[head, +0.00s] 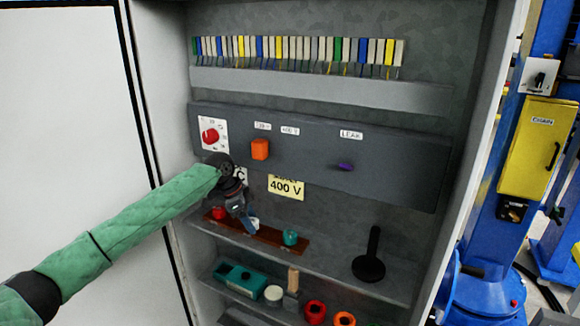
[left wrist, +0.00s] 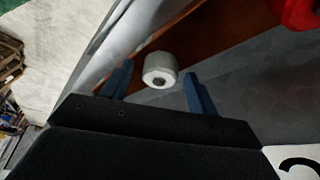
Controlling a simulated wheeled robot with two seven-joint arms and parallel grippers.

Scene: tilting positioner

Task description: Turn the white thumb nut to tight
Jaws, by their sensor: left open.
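In the left wrist view the left gripper's blue fingers (left wrist: 158,86) are open, one on each side of the nut, with a gap visible on both sides. My right gripper is not in view.
On the same strip are a red knob (head: 218,213) and a teal knob (head: 290,237). A black handle on a round base (head: 370,262) stands to the right on the shelf. A dark panel (head: 390,176) with switches is above. Several items sit on the lower shelf.

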